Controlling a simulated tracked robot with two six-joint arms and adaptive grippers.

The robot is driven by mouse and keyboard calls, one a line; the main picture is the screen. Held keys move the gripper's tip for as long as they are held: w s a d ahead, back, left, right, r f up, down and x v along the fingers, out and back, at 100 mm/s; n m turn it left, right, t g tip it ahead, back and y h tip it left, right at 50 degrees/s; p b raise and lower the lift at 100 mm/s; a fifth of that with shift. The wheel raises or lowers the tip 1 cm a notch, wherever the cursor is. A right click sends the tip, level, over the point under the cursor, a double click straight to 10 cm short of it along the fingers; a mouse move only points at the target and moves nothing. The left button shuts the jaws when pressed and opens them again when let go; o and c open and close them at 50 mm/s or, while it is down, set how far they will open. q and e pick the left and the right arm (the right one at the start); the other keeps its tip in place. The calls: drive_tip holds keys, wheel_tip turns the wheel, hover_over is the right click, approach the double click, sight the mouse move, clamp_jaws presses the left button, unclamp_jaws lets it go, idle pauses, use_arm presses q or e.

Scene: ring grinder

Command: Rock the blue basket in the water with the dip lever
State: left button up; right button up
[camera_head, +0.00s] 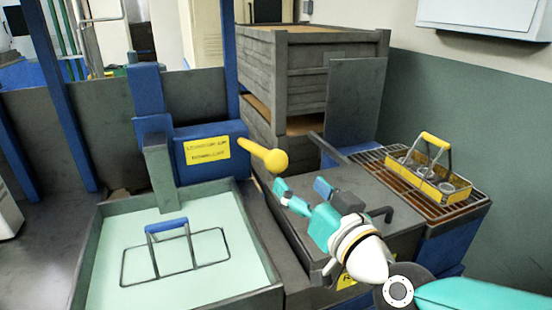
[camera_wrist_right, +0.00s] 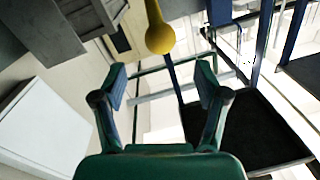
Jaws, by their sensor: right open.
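The dip lever is a yellow bulb-ended handle (camera_head: 268,156) sticking out to the right of a blue housing (camera_head: 184,160) with a yellow label. The blue basket (camera_head: 167,227), a dark wire frame with a blue grip, sits in the pale green water of the tank (camera_head: 87,262). My right gripper (camera_head: 298,191) is open and empty, just below and right of the lever knob and apart from it. In the right wrist view the yellow knob (camera_wrist_right: 159,32) shows beyond the open fingers (camera_wrist_right: 165,85). My left gripper is not in view.
A yellow basket (camera_head: 430,180) with round parts stands on a rack (camera_head: 470,204) at the right. A dark bench top (camera_head: 365,181) with a black handle lies under my right arm. Grey wooden crates (camera_head: 310,62) are stacked behind the lever.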

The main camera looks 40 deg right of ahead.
sight(282, 168)
drive_tip(key=w, duration=0.3)
drive_tip(key=w+d+b, duration=0.1)
drive_tip(key=w, duration=0.6)
drive_tip(key=shift+w+d+f+b, duration=0.1)
drive_tip(key=shift+d+b, duration=0.2)
